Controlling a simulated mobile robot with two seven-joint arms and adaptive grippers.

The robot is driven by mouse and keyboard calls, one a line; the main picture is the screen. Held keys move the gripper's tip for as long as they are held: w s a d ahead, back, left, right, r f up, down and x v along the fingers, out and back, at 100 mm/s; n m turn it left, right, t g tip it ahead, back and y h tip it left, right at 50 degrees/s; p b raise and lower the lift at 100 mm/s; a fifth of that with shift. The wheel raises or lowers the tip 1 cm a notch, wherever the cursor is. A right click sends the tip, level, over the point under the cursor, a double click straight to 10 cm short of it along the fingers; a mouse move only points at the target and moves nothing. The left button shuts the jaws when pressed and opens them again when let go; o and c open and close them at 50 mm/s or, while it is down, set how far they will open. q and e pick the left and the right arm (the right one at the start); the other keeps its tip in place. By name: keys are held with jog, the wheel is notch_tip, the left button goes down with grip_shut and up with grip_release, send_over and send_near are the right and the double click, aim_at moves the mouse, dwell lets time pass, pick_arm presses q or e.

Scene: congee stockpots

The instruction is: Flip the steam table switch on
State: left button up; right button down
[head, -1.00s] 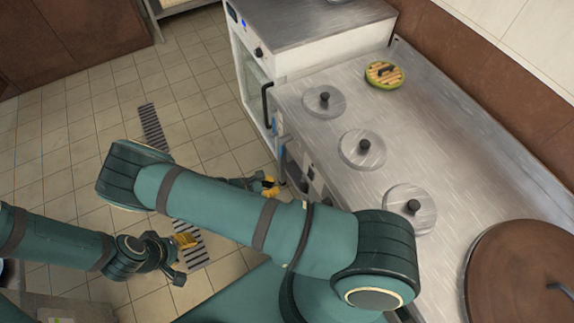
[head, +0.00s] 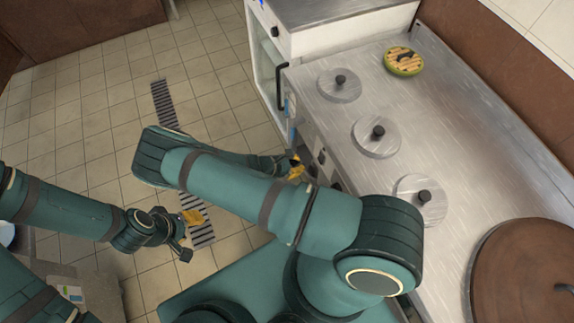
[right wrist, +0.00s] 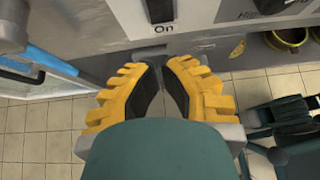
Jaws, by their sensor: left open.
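The steam table (head: 455,115) is a steel counter with round lids at the right of the head view. In the right wrist view its front panel (right wrist: 110,15) fills the top, with a dark rocker switch (right wrist: 161,9) above the label "On". The switch is cut off by the top edge, so its position cannot be told. My right gripper (head: 296,168) is beside the front panel; in the wrist view its yellow fingertips (right wrist: 160,64) come together, empty, just below the switch and apart from it in the picture. My left gripper (head: 192,217) is open and empty over the floor.
Several lids, such as the near one (head: 420,198), and a green-rimmed trivet (head: 403,61) lie on the counter. A white oven (head: 270,60) with a dark handle stands beyond it. The large brown lid (head: 525,270) is at the near right. Tiled floor is free at left.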

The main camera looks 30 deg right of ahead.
aim_at(321, 158)
pick_arm(q)
jog(key=shift+w+f+b, duration=0.1)
jog(key=shift+f+b, duration=0.2)
jog(key=shift+f, duration=0.05)
pick_arm(e)
jog(key=d+f, duration=0.1)
jog(key=d, duration=0.4)
jog(key=shift+s+d+f, duration=0.3)
jog(key=shift+d+f, duration=0.1)
pick_arm(q)
jog(key=shift+f, duration=0.1)
